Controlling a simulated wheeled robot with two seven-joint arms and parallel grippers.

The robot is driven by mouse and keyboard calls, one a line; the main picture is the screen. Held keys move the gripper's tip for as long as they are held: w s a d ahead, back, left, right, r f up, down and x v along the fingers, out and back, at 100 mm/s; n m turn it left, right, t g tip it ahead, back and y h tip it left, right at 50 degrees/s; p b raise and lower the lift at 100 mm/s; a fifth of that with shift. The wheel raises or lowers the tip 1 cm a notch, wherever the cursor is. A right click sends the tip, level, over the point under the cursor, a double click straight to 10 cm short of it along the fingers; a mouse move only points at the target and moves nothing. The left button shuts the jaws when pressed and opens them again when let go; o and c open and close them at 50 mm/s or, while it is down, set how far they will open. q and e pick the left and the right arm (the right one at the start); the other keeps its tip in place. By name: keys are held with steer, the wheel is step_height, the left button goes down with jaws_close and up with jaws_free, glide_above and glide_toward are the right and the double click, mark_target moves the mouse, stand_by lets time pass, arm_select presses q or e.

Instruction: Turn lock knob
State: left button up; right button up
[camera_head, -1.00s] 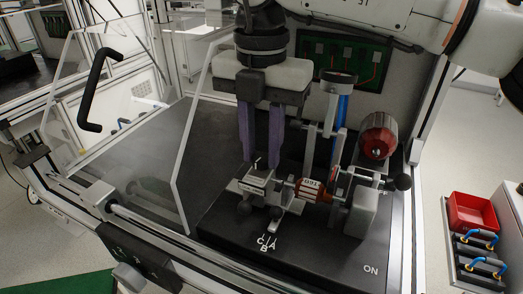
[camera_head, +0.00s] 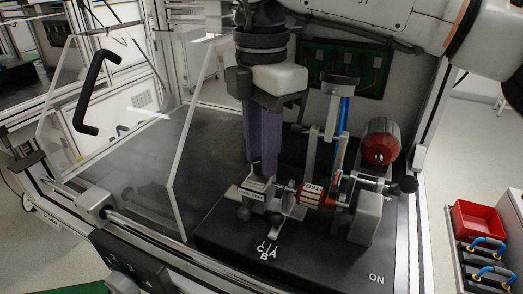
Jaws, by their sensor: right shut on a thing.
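My right gripper (camera_head: 262,172) comes down from above over the test fixture, its two purple fingers seen nearly edge-on, one partly in front of the other. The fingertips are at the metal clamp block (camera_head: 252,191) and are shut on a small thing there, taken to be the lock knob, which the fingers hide. Dark ball ends (camera_head: 243,213) show below the block. My left gripper is not in view.
A clear guard with a black handle (camera_head: 97,92) is at left. A red bin (camera_head: 476,220) is outside at right.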

stand_by(0.3)
steer(key=o, duration=1)
steer(key=shift+o, duration=0.2)
step_height(320, 180, up, 10)
steer(key=p, duration=0.2)
steer(key=shift+r, duration=0.2)
steer(key=shift+s, duration=0.1)
